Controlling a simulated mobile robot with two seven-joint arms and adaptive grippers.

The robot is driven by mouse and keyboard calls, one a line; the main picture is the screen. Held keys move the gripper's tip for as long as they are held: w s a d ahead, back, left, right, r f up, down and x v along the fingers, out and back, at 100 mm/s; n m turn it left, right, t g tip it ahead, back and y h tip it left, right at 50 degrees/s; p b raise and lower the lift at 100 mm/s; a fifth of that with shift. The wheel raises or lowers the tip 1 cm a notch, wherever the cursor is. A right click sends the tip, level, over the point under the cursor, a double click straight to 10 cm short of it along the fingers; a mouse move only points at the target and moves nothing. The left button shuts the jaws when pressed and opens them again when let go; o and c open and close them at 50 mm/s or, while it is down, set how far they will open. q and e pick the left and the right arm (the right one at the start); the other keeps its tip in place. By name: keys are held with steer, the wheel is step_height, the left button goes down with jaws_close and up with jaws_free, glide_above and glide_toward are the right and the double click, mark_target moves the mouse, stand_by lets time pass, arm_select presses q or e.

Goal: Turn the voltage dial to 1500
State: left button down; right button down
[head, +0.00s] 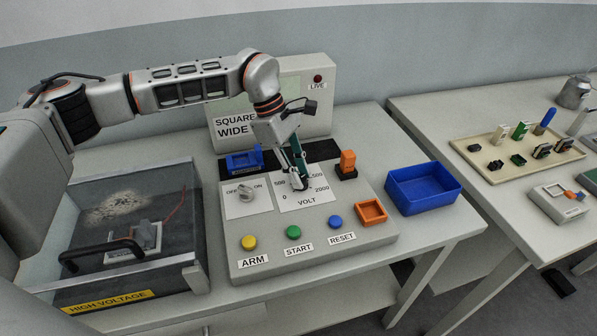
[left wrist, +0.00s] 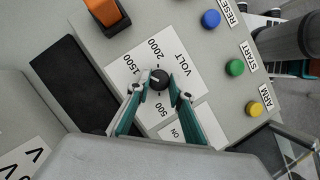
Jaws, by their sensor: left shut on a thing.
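The voltage dial is a small black knob (left wrist: 158,80) on a white VOLT plate (head: 318,196) marked 0, 500, 1500 and 2000. My left gripper (head: 298,183) reaches down onto the dial from above and mostly hides it in the head view. In the left wrist view its two teal-backed fingers (left wrist: 158,86) are closed on the knob, one on each side. A light mark shows on the knob, but I cannot tell which number it points at. My right gripper is not clearly seen in either view.
Left of the dial is an OFF/ON switch (head: 246,192). In front are yellow (head: 249,243), green (head: 294,232) and blue (head: 336,222) buttons. An orange block (head: 347,160) stands behind right. A blue bin (head: 423,188) is at right, a lidded high-voltage box (head: 130,235) at left.

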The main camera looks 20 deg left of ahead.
stand_by(0.3)
arm_select(q)
steer(key=c, duration=1.8)
jaws_free()
steer(key=v, duration=1.2)
steer(key=shift+d, duration=0.1)
